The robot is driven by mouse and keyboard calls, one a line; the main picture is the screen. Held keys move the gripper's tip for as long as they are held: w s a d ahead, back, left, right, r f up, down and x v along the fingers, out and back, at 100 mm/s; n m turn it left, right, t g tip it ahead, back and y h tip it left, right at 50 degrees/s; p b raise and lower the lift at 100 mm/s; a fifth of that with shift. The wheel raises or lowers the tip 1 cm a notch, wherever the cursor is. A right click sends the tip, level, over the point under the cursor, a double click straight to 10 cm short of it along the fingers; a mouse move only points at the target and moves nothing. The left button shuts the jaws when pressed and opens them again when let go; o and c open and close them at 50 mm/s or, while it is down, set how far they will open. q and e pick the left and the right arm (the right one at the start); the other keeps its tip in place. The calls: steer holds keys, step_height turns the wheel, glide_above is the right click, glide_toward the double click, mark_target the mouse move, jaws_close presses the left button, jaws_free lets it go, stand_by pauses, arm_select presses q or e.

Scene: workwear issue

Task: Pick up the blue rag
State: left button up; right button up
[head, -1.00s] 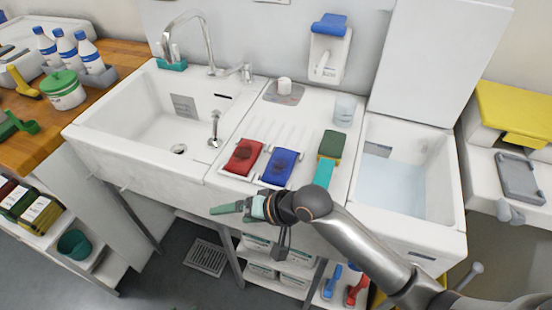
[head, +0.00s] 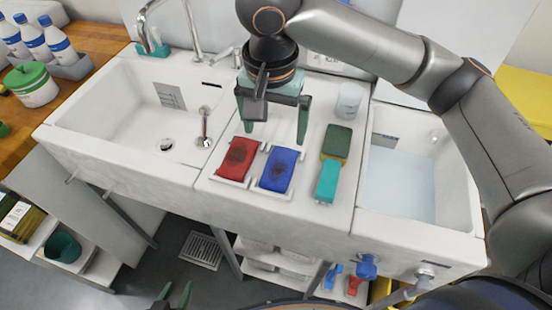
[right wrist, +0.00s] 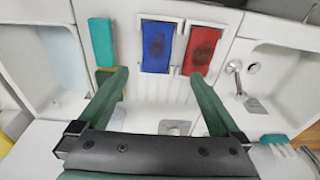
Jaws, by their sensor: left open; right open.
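The blue rag (head: 279,170) lies in a white holder on the drainboard between the two basins, with a dark smudge on it. It also shows in the right wrist view (right wrist: 157,45), at the top middle. My right gripper (head: 274,134) is open and empty, with its fingers pointing down above the drainboard, behind the blue rag in the head view. In the right wrist view the rag appears beyond and between the fingertips, apart from them. My left gripper (head: 176,293) is open and empty at the bottom edge of the head view, in front of the sink.
A red rag (head: 237,159) lies in a holder just left of the blue one. A green and yellow sponge (head: 337,142) and a teal block (head: 327,182) lie to the right. A clear cup (head: 349,100) stands behind them. The right basin (head: 402,182) holds water.

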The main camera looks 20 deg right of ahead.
mark_target(279, 166)
steer(key=f, duration=0.4)
steer(key=d+f, duration=0.1)
steer(key=f, duration=0.3)
steer(key=w+f+b, duration=0.1)
steer(key=f, duration=0.3)
steer(key=shift+d, duration=0.2)
steer(key=shift+c, duration=0.4)
steer(key=c, duration=1.3)
steer(key=shift+o, duration=0.2)
steer(key=shift+r, duration=0.1)
